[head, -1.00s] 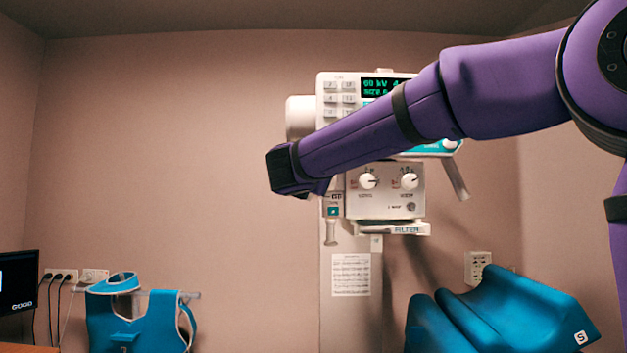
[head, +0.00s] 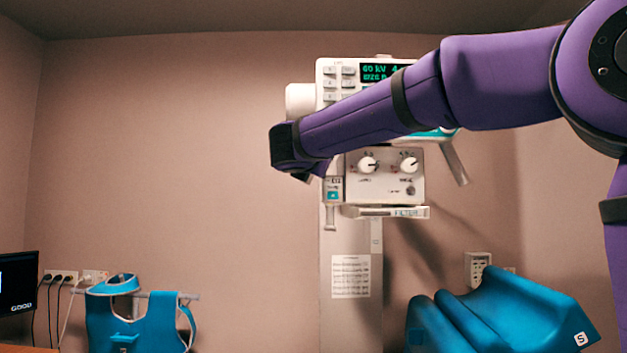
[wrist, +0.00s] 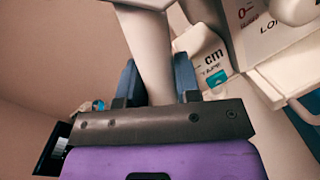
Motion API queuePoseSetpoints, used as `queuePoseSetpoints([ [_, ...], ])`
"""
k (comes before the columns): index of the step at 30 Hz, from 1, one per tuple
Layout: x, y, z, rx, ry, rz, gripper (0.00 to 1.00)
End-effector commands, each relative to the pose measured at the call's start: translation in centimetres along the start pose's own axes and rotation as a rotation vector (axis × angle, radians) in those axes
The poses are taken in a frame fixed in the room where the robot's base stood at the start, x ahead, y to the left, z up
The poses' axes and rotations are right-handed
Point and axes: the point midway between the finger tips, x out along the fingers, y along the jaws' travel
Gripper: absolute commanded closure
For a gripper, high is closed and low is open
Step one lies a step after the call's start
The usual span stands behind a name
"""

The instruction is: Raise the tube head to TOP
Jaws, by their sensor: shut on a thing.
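The tube head (head: 385,176) is a white unit on an upright column (head: 342,310) in the head view. It has a green-lit display, buttons and two dials on its front panel. My purple arm crosses in front of it and hides part of it. My gripper (wrist: 156,82) is shut around a cream bar (wrist: 150,55) in the wrist view, with one dark blue finger on each side. In the head view my wrist hides the fingers at the panel's left. No TOP mark is readable.
A ledge marked FILTER (head: 405,212) juts out below the dials. A blue padded cushion (head: 490,315) is at lower right. A blue apron (head: 135,320) hangs at lower left near a monitor (head: 18,283). The wall left of the column is clear.

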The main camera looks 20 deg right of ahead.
Motion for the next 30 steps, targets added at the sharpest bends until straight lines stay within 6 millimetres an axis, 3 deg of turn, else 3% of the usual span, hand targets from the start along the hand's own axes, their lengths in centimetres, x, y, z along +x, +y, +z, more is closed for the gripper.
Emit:
queuePoseSetpoints([
  [1, 0.0, 0.6, 1.7, 0.009, -0.008, 0.001, 1.00],
  [3, 0.0, 1.2, 3.2, 0.008, -0.007, 0.001, 1.00],
  [8, 0.0, 2.4, 5.6, 0.006, -0.004, 0.001, 1.00],
  [20, 0.0, 2.7, 6.3, 0.002, 0.000, 0.001, 1.00],
  [21, 0.0, 2.7, 6.3, 0.002, 0.000, 0.001, 0.67],
  [24, 0.0, 2.7, 6.3, 0.002, 0.000, 0.001, 0.44],
  [30, 0.0, 2.7, 6.3, 0.002, -0.001, 0.001, 0.44],
])
